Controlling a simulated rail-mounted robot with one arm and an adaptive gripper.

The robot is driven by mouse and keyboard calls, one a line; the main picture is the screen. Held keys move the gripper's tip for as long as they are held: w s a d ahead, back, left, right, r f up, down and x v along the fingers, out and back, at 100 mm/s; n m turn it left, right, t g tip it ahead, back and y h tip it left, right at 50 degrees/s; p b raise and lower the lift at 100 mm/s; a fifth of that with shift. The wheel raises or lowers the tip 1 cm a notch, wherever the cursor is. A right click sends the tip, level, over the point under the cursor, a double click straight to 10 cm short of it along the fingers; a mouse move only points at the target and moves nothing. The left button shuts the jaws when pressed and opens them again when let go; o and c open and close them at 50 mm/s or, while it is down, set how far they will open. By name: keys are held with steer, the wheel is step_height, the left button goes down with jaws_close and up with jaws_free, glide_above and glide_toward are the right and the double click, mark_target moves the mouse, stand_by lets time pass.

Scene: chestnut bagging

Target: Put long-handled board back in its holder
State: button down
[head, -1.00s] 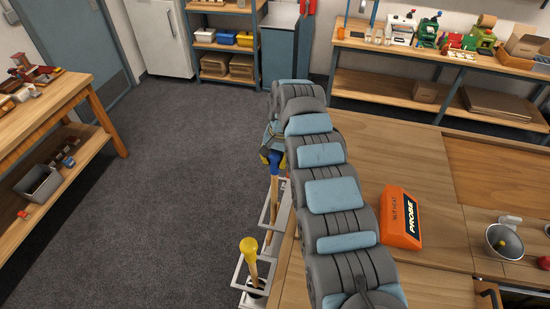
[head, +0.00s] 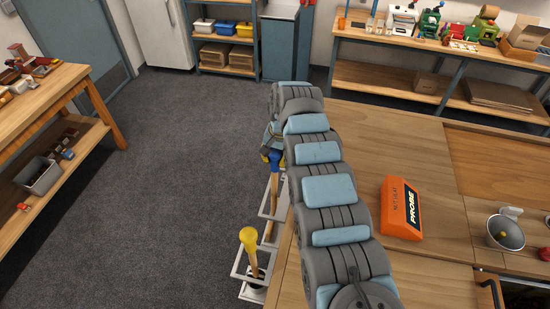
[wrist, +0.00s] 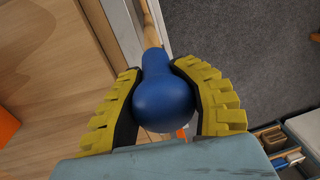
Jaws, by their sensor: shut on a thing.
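My gripper (wrist: 168,105) is shut on the blue knob (wrist: 164,98) at the end of a wooden handle (wrist: 151,25), with a yellow finger on each side of it. This is the long-handled board, as far as I can tell; its lower end is hidden. In the head view the blue top (head: 274,156) shows just under my gripper (head: 268,155), and its handle runs down into a white frame holder (head: 264,212) at the table's left side. The handle looks near upright. How deep it sits in the holder is hidden.
A second tool with a yellow knob (head: 249,236) stands in the nearer white frame (head: 236,272). An orange probe box (head: 401,208) and a metal bowl (head: 505,234) are on the wooden table (head: 400,150). The grey floor (head: 190,170) at left is clear.

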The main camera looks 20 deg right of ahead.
steer(key=c, duration=0.8)
jaws_free()
steer(key=shift+o, duration=0.2)
steer(key=shift+r, duration=0.1)
steer(key=shift+r+p, duration=1.5)
steer(key=shift+r, duration=1.05)
steer(key=shift+r+p, duration=0.5)
steer(key=shift+r, duration=1.9)
